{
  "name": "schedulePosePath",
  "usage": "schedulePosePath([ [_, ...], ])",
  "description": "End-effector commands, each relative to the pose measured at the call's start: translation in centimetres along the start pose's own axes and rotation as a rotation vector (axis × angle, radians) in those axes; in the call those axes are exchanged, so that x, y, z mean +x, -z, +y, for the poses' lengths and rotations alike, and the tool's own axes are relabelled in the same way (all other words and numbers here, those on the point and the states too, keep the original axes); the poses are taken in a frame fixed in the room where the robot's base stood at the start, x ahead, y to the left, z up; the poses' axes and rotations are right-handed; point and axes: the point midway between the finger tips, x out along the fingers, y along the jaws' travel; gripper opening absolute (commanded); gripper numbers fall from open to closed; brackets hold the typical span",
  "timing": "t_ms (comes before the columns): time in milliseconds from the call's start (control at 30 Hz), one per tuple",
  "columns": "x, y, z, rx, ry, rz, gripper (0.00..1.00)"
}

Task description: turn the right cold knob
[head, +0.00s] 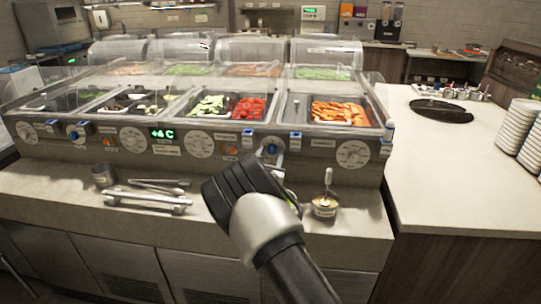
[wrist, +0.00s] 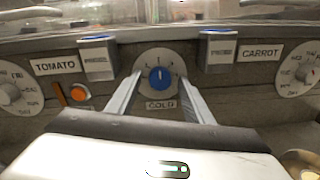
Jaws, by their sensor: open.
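The right cold knob is a blue knob on a pale round dial, above a "COLD" label. It shows in the wrist view (wrist: 158,77) and on the counter's front panel in the head view (head: 271,149). My gripper (wrist: 159,82) is open, its two fingers pointing at the panel with the knob between them as seen from the wrist. Whether the tips reach the knob's depth is unclear. In the head view my gripper (head: 277,156) comes up from below and partly covers the panel there. Another blue knob (head: 73,135) sits on the panel's left part.
White dials, such as the one near the carrot label (wrist: 309,75), and an orange button (wrist: 79,92) flank the knob. Tongs (head: 160,183), a bar rack (head: 148,200) and a small sauce cup (head: 325,206) stand on the ledge. The right counter (head: 430,190) has free room.

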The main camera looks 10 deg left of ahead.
Motion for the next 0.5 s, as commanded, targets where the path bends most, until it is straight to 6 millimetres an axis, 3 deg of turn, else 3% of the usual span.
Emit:
schedulePosePath([
  [167, 0.00, 0.00, -0.03, 0.000, 0.000, 0.000, 0.47],
  [400, -0.02, -0.01, -0.02, 0.000, 0.001, 0.000, 0.08],
  [500, -0.03, 0.00, -0.03, 0.001, 0.001, 0.000, 0.06],
])
